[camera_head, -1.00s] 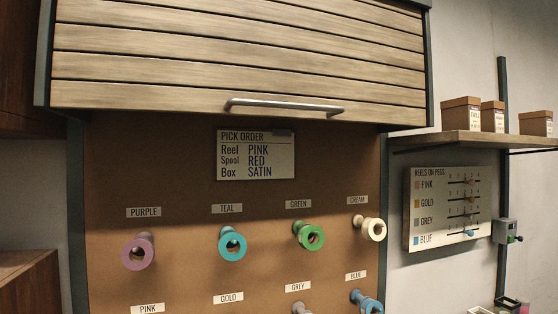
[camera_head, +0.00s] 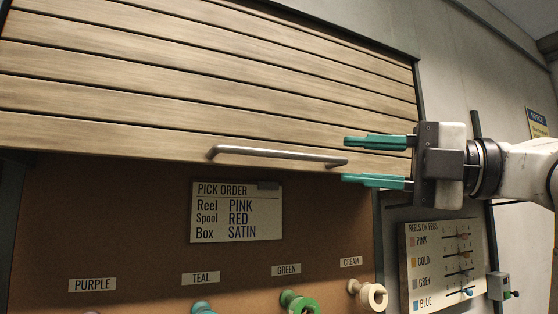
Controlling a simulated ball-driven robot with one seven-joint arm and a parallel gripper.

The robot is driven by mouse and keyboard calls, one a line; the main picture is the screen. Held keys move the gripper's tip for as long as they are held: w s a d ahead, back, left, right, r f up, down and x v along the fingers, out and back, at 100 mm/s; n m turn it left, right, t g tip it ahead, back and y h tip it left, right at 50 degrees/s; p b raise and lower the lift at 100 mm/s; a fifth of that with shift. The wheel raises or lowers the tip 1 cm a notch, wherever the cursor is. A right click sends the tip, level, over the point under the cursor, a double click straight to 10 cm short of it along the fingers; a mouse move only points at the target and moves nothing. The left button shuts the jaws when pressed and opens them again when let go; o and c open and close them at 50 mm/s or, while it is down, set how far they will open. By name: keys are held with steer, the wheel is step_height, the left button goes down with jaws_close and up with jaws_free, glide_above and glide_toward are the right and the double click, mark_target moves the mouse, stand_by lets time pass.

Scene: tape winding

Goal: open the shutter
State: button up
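The shutter (camera_head: 200,80) is made of wooden slats and covers the upper part of the cabinet, with its bottom edge above the pick order card. A grey metal bar handle (camera_head: 270,155) runs along its lowest slat. My gripper (camera_head: 345,161) comes in from the right, its two teal fingers pointing left and set apart, one above the other. The fingertips are at the right end of the handle in the picture. I cannot tell whether they touch it or stand in front of it.
A pick order card (camera_head: 236,212) hangs on the brown pegboard (camera_head: 120,220) below the shutter. A green reel (camera_head: 298,302) and a cream reel (camera_head: 368,294) sit on pegs lower down. A reel count board (camera_head: 445,265) is on the wall at right.

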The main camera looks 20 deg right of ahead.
mark_target(290, 156)
steer(key=p+x, duration=0.2)
steer(key=x, duration=0.8)
steer(key=shift+w+a, duration=0.2)
steer(key=shift+a, duration=0.1)
steer(key=shift+c, duration=0.5)
jaws_close()
